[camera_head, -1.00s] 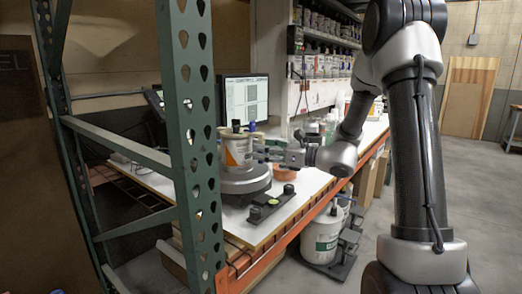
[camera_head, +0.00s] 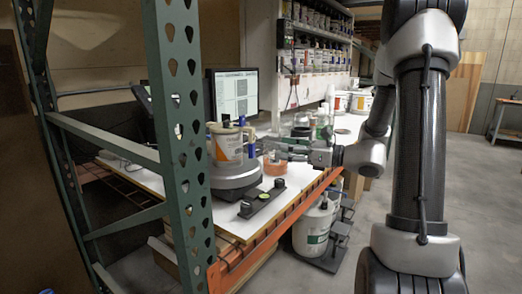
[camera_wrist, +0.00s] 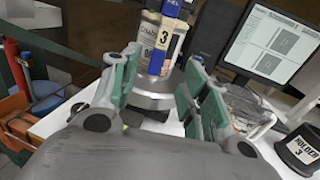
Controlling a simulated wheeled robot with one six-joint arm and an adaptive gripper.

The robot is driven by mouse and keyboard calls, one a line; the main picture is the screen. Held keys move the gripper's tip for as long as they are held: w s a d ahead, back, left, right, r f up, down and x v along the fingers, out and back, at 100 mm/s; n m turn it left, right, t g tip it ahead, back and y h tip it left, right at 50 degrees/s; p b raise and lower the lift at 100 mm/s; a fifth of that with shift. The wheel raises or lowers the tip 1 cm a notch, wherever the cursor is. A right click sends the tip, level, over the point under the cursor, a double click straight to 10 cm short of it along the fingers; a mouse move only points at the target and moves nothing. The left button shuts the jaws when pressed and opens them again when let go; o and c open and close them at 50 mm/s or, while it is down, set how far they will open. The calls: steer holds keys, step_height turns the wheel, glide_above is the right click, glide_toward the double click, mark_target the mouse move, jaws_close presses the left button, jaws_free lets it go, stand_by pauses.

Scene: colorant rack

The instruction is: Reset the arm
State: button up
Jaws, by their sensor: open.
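My gripper (camera_head: 272,150) is open and empty above the white bench, to the right of a white can (camera_head: 227,147) with an orange label. The can stands upright on a round grey base (camera_head: 236,181). My arm reaches in from the right side of the head view.
A green perforated rack post (camera_head: 180,140) stands at the left front. A monitor (camera_head: 234,93) is behind the can. A black bar fixture (camera_head: 262,199) lies at the bench's front edge. Shelves of bottles (camera_head: 318,50) line the back.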

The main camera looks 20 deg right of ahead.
steer(key=s+f+n+g+h, duration=0.2)
steer(key=s+f+n+g, duration=0.35)
steer(key=s, duration=0.35)
steer(key=s+f+n+g+h, duration=0.2)
steer(key=s+f+n+g, duration=0.25)
steer(key=s+n, duration=0.35)
steer(key=s+d+r+n+g+h, duration=0.2)
steer(key=s+d+r+n+h, duration=0.1)
steer(key=s+d+n+h, duration=0.35)
steer(key=s+a+r+n+t+h, duration=0.2)
steer(key=s+r+n+t+h, duration=0.1)
steer(key=r+n, duration=0.3)
steer(key=shift+s+r+t, duration=0.3)
steer(key=shift+r+t, duration=0.4)
steer(key=shift+r, duration=0.25)
